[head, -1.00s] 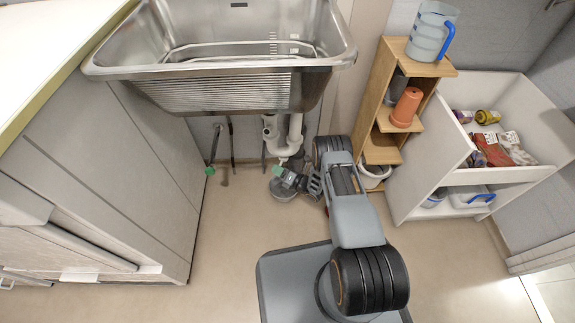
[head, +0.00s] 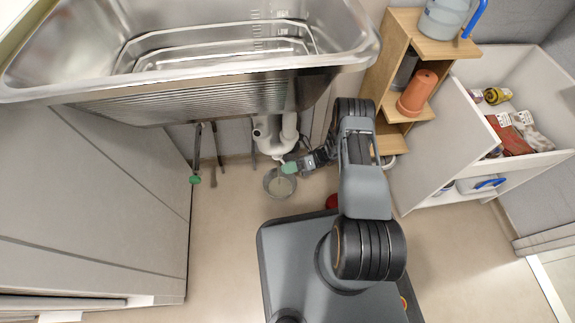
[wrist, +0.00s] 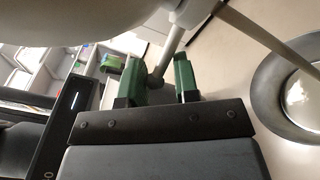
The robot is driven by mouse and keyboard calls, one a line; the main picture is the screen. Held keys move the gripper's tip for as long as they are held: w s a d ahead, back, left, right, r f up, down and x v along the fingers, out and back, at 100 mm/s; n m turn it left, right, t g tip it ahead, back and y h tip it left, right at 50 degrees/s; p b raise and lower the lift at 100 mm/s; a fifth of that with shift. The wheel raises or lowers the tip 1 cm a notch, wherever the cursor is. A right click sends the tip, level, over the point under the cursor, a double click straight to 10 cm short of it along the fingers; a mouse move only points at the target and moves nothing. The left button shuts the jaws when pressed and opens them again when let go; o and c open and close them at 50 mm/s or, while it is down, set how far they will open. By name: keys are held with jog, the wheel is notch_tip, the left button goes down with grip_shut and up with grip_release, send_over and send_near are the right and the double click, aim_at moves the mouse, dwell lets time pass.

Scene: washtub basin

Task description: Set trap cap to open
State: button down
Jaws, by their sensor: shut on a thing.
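The white trap pipe (head: 270,135) hangs under the steel washtub basin (head: 215,98). My gripper (head: 289,168) is just below the pipe, with its green fingertips at the trap's lower end. In the wrist view, my gripper (wrist: 163,70) has its two green fingers on either side of a thin grey lever (wrist: 172,43) with a dark rounded end. The lever comes down from a white rounded part (wrist: 192,12), apparently the trap cap. My gripper is shut on this lever. The cap itself is mostly out of view, so I cannot tell how far it is turned.
A grey bucket (head: 279,183) stands on the floor below the trap and also shows in the wrist view (wrist: 267,88). A grey cabinet (head: 95,215) is at left. A wooden shelf (head: 385,85) and an open white drawer unit (head: 450,140) are at right.

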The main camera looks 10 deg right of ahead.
jog(key=shift+w+d+r+n+g+b, duration=0.15)
jog(key=shift+n+g+b, duration=0.1)
jog(key=shift+n+g, duration=0.15)
jog(key=shift+w+d+f+n+g+b, duration=0.1)
jog(key=shift+w+n+g+b, duration=0.15)
jog(key=shift+g, duration=0.25)
jog(key=shift+r, duration=0.1)
jog(key=c, duration=0.9)
grip_release()
jog(key=shift+s, duration=0.1)
jog(key=shift+d, duration=0.1)
jog(key=p+v, duration=0.1)
jog(key=v, duration=0.6)
jog(key=shift+d, duration=0.2)
